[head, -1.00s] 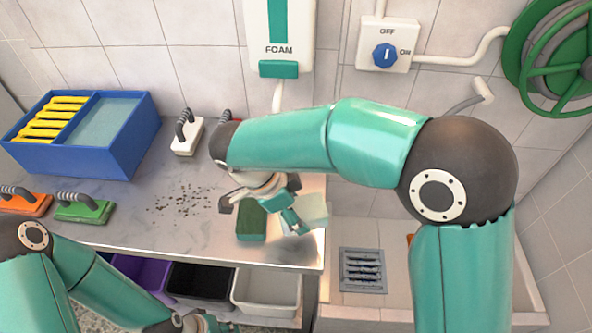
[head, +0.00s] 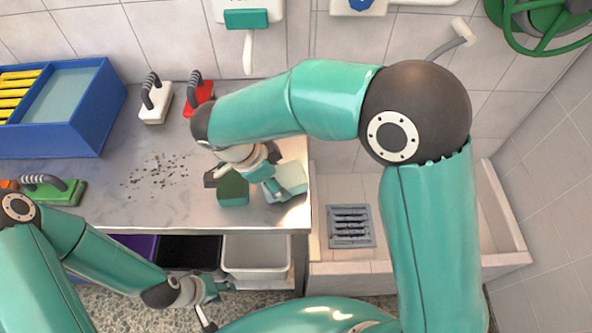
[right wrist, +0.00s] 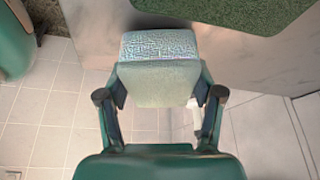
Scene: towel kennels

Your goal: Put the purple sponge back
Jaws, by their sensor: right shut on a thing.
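I see no clearly purple sponge in either view. My right gripper (head: 272,184) is shut on a pale greenish-white block (head: 290,178) near the right end of the counter. In the right wrist view the block (right wrist: 158,82) sits between the two fingers of the right gripper (right wrist: 160,95). A dark green pad (head: 233,188) lies on the counter just left of the gripper; part of it shows in the right wrist view (right wrist: 235,12). My left gripper (head: 208,290) is low, in front of the bins below the counter; its finger opening is unclear.
Purple (head: 135,243), black (head: 190,252) and white (head: 256,255) bins stand under the counter (head: 110,200). White (head: 155,105), red (head: 200,95) and green (head: 55,190) handled scrubbers and a blue divided box (head: 95,130) are on it. Dark crumbs (head: 155,170) lie mid-counter. A sink basin (head: 350,260) is at right.

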